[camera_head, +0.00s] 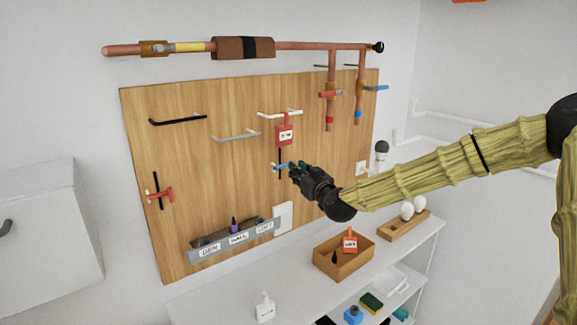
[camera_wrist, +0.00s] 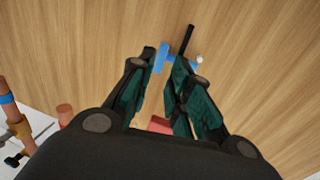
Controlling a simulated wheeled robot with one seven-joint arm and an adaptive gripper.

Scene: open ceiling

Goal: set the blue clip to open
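The blue clip (camera_head: 280,167) is on the wooden board, at a thin upright black bar right of the board's middle. In the wrist view the blue clip (camera_wrist: 161,57) shows just beyond my fingertips, with the black bar (camera_wrist: 187,40) beside it. My gripper (camera_head: 294,169) reaches in from the right, close to the clip. In the wrist view my gripper (camera_wrist: 164,60) has its dark green finger pads apart, with a gap between them. The right finger covers part of the clip. I cannot tell whether a finger touches it.
A red tag (camera_head: 285,135) hangs above the clip. A red clip (camera_head: 161,194) is on the board's left. Copper pipes with red (camera_head: 331,94) and blue (camera_head: 375,88) handles are at upper right. A shelf below holds a wooden box (camera_head: 325,264) and a white bottle (camera_head: 264,308).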

